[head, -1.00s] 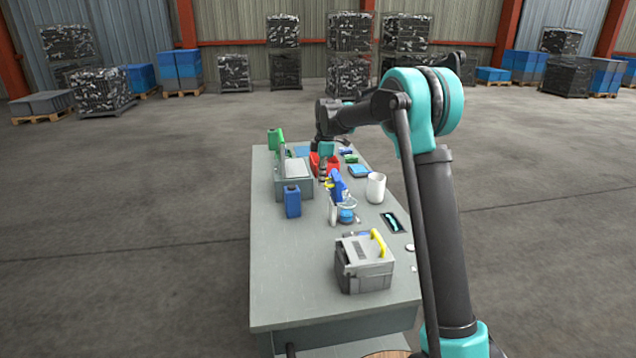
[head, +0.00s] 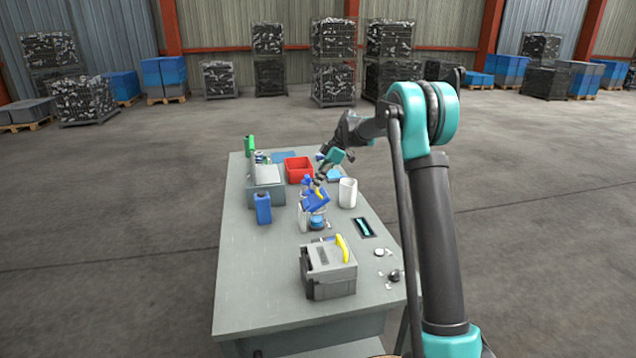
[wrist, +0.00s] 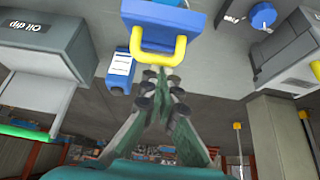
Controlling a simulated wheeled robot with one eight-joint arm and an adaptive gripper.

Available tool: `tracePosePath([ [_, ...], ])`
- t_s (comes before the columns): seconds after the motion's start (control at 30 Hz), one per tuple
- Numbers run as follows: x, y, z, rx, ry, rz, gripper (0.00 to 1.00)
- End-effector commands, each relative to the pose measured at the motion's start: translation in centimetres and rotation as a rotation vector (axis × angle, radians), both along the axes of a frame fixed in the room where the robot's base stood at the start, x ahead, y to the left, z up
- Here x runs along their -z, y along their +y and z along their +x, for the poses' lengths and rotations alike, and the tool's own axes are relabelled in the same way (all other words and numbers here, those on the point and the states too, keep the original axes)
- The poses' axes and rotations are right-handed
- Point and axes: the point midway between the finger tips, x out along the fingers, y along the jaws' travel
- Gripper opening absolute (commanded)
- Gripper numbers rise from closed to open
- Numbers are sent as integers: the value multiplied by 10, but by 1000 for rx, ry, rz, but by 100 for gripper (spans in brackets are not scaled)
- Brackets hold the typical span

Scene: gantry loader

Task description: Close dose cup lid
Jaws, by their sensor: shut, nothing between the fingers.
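A blue lid (head: 316,201) with a yellow loop handle stands tilted over the middle of the table, above a pale cup stand (head: 304,217); I take it as the dose cup lid. In the wrist view the blue lid (wrist: 160,14) fills the top middle, its yellow handle (wrist: 160,52) facing me. My gripper (head: 317,184) is at the lid's far upper side in the head view. In the wrist view my gripper (wrist: 162,78) has its fingertips together, just below the handle in the picture; I cannot tell whether they touch it. The cup's opening is hidden.
A blue bottle (head: 263,208) and grey box (head: 266,192) stand left. A red bin (head: 298,169) is behind; a white jug (head: 348,193) stands right. A grey case (head: 328,270) with yellow handle is in front. The table's (head: 245,295) front left is clear.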

Motion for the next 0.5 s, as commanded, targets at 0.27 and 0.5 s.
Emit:
tracePosePath([
  [0.27, 17, -17, 6, 1, -1, -1, 0],
  [0.5, 33, -31, 10, 1, -1, -1, 0],
])
